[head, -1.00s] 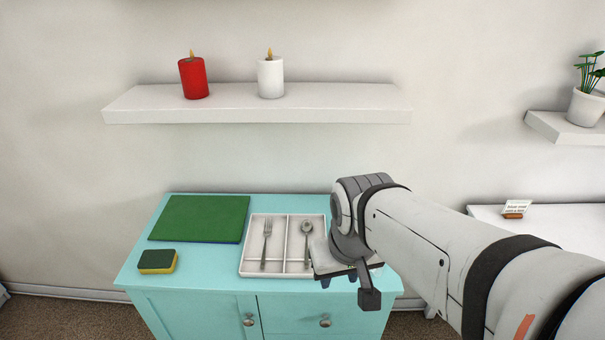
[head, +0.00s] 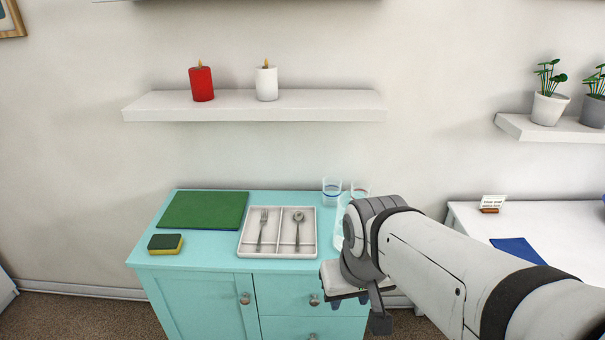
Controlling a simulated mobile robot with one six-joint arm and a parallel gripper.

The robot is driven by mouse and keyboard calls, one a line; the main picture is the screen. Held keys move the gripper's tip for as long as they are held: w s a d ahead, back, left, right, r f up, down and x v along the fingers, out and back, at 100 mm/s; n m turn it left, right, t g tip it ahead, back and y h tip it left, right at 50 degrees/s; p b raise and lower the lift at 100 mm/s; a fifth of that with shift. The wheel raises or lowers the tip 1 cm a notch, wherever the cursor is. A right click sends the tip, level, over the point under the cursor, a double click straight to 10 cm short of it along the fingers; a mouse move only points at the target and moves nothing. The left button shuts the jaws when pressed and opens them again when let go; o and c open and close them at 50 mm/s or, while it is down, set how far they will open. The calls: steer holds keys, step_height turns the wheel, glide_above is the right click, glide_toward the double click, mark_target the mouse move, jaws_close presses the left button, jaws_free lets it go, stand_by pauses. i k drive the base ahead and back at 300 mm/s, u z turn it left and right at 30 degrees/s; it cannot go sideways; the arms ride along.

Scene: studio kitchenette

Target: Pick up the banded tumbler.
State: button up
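A clear tumbler with a blue band (head: 332,193) stands upright near the back right of the turquoise cabinet top. A second clear glass with a reddish band (head: 360,190) stands just right of it, its lower part hidden behind my arm. Another pale, clear shape (head: 339,236) shows beside my wrist, mostly hidden. My gripper (head: 346,298) points down in front of the cabinet's right front edge, nearer to me than the tumblers and apart from the blue-banded one. Its fingers are small and mostly hidden, so I cannot tell their opening.
A cutlery tray (head: 278,250) with a fork and a spoon lies left of my gripper. A green board (head: 203,210) and a sponge (head: 165,244) lie farther left. A shelf with candles (head: 255,107) hangs above. A white table (head: 470,215) stands at right.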

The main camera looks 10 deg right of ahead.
mark_target(331, 184)
steer(key=z, duration=0.05)
steer(key=i, duration=0.9)
steer(key=u, duration=0.05)
